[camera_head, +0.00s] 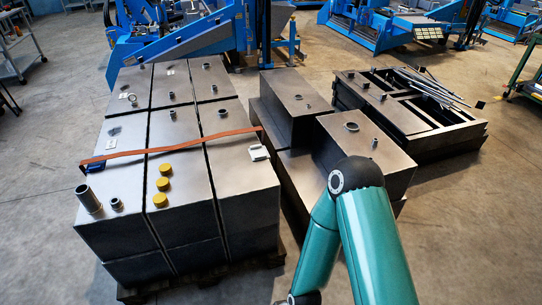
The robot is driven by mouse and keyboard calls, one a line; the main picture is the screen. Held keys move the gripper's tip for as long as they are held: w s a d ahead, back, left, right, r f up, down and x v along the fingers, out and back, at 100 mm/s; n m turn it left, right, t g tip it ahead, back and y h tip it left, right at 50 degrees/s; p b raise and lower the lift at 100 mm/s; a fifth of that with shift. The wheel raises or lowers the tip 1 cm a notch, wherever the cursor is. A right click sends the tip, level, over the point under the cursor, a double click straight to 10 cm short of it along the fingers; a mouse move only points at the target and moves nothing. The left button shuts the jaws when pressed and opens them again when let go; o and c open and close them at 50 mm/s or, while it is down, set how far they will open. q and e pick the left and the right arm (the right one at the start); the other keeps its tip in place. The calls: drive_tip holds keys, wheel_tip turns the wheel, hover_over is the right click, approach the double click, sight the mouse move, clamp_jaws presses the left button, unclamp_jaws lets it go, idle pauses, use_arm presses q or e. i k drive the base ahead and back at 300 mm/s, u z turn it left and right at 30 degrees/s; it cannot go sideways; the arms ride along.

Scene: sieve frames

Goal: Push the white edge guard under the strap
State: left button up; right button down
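The white edge guard (258,152) sits at the right top edge of the left block of metal tanks (130,185). It lies a little nearer to me than the strap, with a small gap of bare metal between them. The orange-brown strap (180,147) runs across the top of the tanks from the left edge to the right edge. A blue buckle-like piece (95,166) is at its left end. Neither gripper shows. One teal arm of mine reaches in at the lower right, and its far end leaves the picture at the bottom.
Yellow caps (160,199) and pipe stubs (88,198) stand up from the left tanks. More metal tanks (292,98) stand to the right, partly behind my arm. A dark frame with loose rods (430,85) is farther right. Blue machinery (200,38) stands behind. Bare floor lies at the left.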

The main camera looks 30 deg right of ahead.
sight(256, 151)
drive_tip(key=i, duration=0.9)
drive_tip(key=z, duration=0.2)
drive_tip(key=k, duration=0.85)
drive_tip(key=u, duration=0.2)
drive_tip(key=i, duration=0.85)
drive_tip(key=z, duration=0.05)
